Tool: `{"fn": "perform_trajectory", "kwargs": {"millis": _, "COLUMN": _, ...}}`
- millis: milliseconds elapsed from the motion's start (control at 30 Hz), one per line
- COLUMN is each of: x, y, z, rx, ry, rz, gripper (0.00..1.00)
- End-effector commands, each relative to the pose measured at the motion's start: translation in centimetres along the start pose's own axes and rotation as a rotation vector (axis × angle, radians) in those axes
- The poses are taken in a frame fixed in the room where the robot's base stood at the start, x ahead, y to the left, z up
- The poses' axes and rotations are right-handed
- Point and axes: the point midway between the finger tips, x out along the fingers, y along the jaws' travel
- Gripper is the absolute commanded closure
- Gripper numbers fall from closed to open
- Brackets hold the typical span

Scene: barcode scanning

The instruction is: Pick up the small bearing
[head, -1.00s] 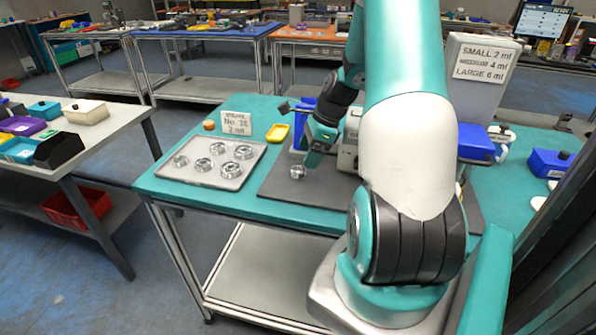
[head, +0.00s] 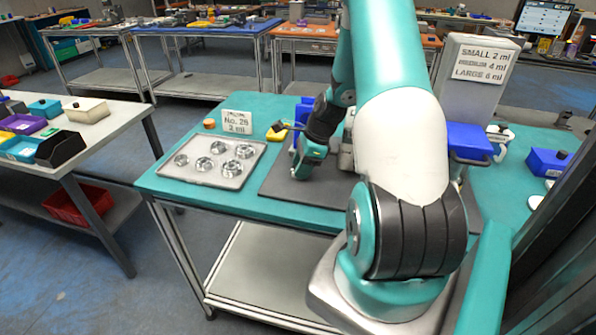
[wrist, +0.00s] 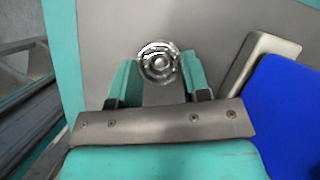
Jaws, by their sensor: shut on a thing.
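My gripper (head: 302,174) is low over the dark grey mat (head: 275,186), in front of the grey device. In the wrist view a round metal bearing (wrist: 158,64) sits at the fingertips of my gripper (wrist: 160,70), which is shut on it. One green finger is on each side of the bearing. In the head view this bearing is hidden by my gripper. Whether it touches the mat cannot be told. Several other metal bearings of differing sizes lie on the pale tray (head: 171,175) to the left; the smallest-looking one (head: 181,160) is at its left side.
A blue block (wrist: 290,105) and a pale metal piece (wrist: 252,66) are close to the right of my gripper. The teal table front edge (head: 240,203) is clear.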

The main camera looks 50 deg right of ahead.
Motion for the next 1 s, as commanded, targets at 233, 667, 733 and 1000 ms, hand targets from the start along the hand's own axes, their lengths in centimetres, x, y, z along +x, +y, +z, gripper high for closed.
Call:
{"fn": "perform_trajectory", "kwargs": {"millis": 233, "x": -0.2, "y": 0.0, "z": 0.1, "rx": 0.0, "ry": 0.0, "rz": -0.001, "gripper": 0.81}}
{"fn": "perform_trajectory", "kwargs": {"millis": 667, "x": -7.4, "y": -0.2, "z": 3.0, "rx": -0.004, "ry": 0.001, "rz": -0.01, "gripper": 0.81}}
{"fn": "perform_trajectory", "kwargs": {"millis": 733, "x": -9.5, "y": -0.2, "z": 3.9, "rx": -0.003, "ry": 0.0, "rz": -0.01, "gripper": 0.81}}
{"fn": "perform_trajectory", "kwargs": {"millis": 1000, "x": -15.8, "y": -0.1, "z": 6.5, "rx": -0.002, "ry": 0.0, "rz": -0.005, "gripper": 0.81}}
